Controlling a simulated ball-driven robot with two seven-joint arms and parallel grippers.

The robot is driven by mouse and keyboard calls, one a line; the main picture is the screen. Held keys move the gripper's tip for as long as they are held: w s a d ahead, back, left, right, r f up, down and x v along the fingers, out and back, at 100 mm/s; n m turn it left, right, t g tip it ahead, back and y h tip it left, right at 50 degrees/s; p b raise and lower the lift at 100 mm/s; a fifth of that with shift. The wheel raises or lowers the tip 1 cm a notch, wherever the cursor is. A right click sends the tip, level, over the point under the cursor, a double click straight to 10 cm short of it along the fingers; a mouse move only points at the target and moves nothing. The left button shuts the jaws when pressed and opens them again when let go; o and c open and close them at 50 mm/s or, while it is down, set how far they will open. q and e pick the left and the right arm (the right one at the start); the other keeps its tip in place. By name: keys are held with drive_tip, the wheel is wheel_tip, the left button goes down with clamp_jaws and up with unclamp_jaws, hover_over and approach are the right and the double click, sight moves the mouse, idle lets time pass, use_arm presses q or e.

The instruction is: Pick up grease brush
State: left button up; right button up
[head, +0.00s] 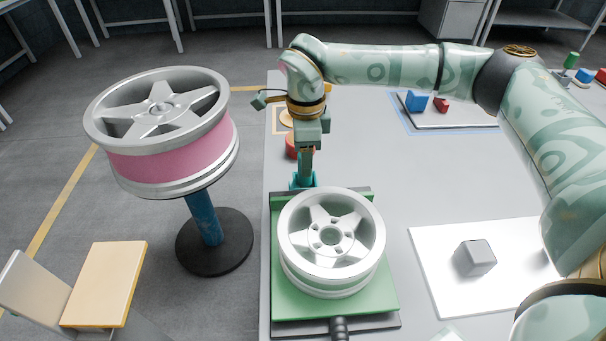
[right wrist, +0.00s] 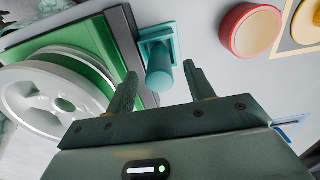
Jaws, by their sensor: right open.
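A teal object with a round upright handle, which looks like the grease brush (right wrist: 160,68), shows in the right wrist view beside the green plate. In the head view only a bit of teal (head: 298,182) shows behind the wheel, mostly covered by my gripper. My right gripper (head: 307,172) points down over it. In the right wrist view my right gripper (right wrist: 162,72) is open, and the teal handle appears between its two fingers. I cannot tell whether they touch it. My left gripper is not in view.
A silver wheel (head: 333,242) lies on a green plate (head: 290,305) close by. A red round thing (right wrist: 250,30) stands near the teal object. A wheel with a pink band (head: 175,150) sits on a stand at left. A grey block (head: 475,257) lies on a white sheet at right.

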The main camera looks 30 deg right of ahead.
drive_tip(key=shift+w+f, duration=0.1)
drive_tip(key=shift+f, duration=0.55)
drive_tip(key=shift+r, duration=0.15)
